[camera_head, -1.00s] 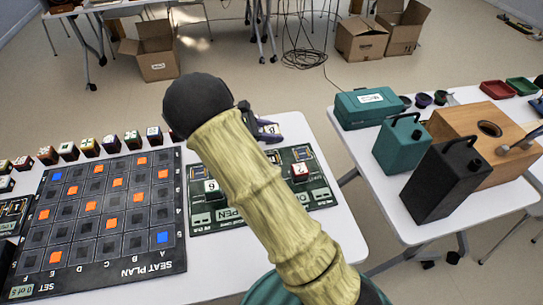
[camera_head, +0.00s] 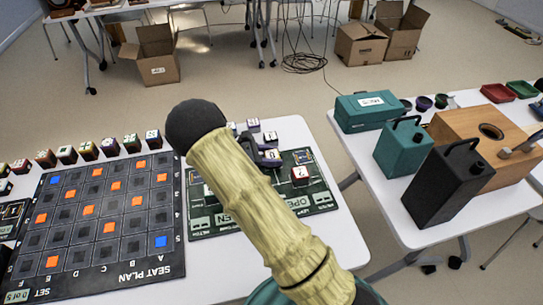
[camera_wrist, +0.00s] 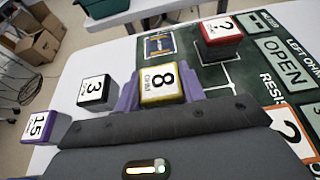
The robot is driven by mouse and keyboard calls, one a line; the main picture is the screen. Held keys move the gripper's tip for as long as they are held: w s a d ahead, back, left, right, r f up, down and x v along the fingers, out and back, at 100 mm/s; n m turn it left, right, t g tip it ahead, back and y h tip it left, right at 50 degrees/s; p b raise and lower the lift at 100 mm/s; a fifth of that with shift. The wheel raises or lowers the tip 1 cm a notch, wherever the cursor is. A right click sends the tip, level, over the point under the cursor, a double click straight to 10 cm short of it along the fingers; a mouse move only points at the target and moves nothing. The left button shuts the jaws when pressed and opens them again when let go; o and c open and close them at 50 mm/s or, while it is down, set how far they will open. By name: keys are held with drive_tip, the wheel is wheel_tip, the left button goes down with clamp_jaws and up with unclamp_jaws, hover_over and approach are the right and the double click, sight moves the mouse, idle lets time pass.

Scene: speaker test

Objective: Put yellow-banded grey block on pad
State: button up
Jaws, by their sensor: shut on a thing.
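The yellow-banded grey block (camera_wrist: 158,83), with a white top marked 8, is between the purple fingers of my gripper (camera_wrist: 160,95) in the wrist view. In the head view, my gripper (camera_head: 266,158) and this block (camera_head: 272,154) are at the far edge of the green board (camera_head: 319,197). I cannot tell how high the block is above the surface. Which marking is the pad is unclear.
An orange-banded block (camera_wrist: 294,132) is at the wrist view's right. The dark seat plan board (camera_head: 105,215) lies left of the green board.

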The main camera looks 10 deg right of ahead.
drive_tip(key=shift+f, duration=0.1)
drive_tip(key=o, duration=1)
drive_tip(key=v, duration=1.2)
drive_tip(key=shift+r+p, duration=0.2)
drive_tip(key=shift+p, duration=0.1)
drive_tip(key=shift+d, duration=0.15)
